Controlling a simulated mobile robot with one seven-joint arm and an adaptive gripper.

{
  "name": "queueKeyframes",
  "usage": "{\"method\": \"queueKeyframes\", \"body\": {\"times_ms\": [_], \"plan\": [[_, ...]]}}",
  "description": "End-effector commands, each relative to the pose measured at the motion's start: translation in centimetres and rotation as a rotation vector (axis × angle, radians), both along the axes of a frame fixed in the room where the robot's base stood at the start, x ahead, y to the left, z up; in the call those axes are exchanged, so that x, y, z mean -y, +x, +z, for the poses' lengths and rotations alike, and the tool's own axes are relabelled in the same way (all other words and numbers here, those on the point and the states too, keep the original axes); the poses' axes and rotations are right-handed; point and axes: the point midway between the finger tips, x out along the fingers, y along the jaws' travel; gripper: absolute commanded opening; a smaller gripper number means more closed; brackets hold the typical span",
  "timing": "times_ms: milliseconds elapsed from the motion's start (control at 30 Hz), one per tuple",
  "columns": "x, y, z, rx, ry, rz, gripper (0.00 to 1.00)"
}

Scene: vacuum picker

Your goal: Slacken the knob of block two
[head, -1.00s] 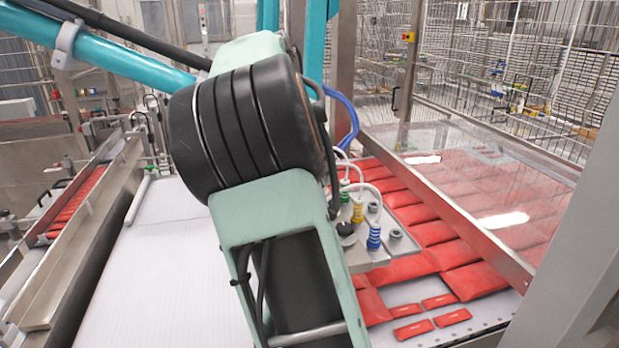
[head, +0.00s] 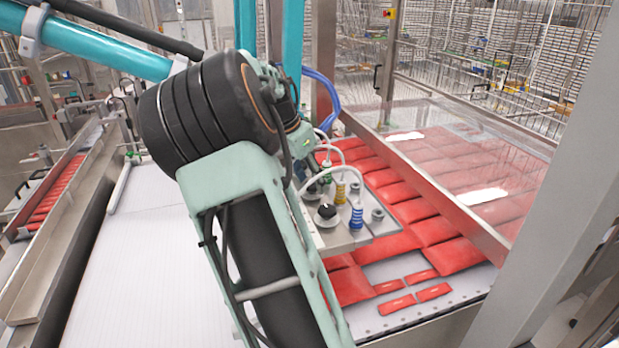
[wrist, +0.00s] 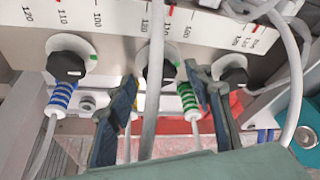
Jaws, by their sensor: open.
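The wrist view shows a pale panel with printed scales and three black knobs: a left knob (wrist: 68,66), a middle knob (wrist: 154,72) and a right knob (wrist: 234,74). I read no block numbers, but the middle one is second in the row. My gripper (wrist: 161,84) is open, its dark fingers on either side of the middle knob in the picture. A pale hose (wrist: 151,80) crosses in front of that knob and hides part of it. I cannot tell whether a finger touches anything. In the head view the near knob (head: 326,211) is clear; the gripper is mostly hidden behind my arm.
A blue-ringed fitting (wrist: 60,98) and a green-ringed fitting (wrist: 188,101) with hoses hang close to the fingers. A yellow fitting (head: 340,191) stands by the blocks. Red packs (head: 430,230) lie on the right. A white ribbed belt (head: 140,270) lies left, empty.

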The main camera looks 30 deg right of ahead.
Motion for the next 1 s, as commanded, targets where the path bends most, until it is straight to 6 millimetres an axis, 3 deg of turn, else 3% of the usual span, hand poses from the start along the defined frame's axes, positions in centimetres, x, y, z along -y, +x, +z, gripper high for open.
{"method": "queueKeyframes", "body": {"times_ms": [200,567,1000], "plan": [[-0.01,0.01,-0.03,0.0,0.0,0.0,0.45],[-0.03,0.01,0.01,0.0,0.0,0.0,0.05],[-0.02,-0.11,-0.2,0.003,0.002,0.101,0.05]]}}
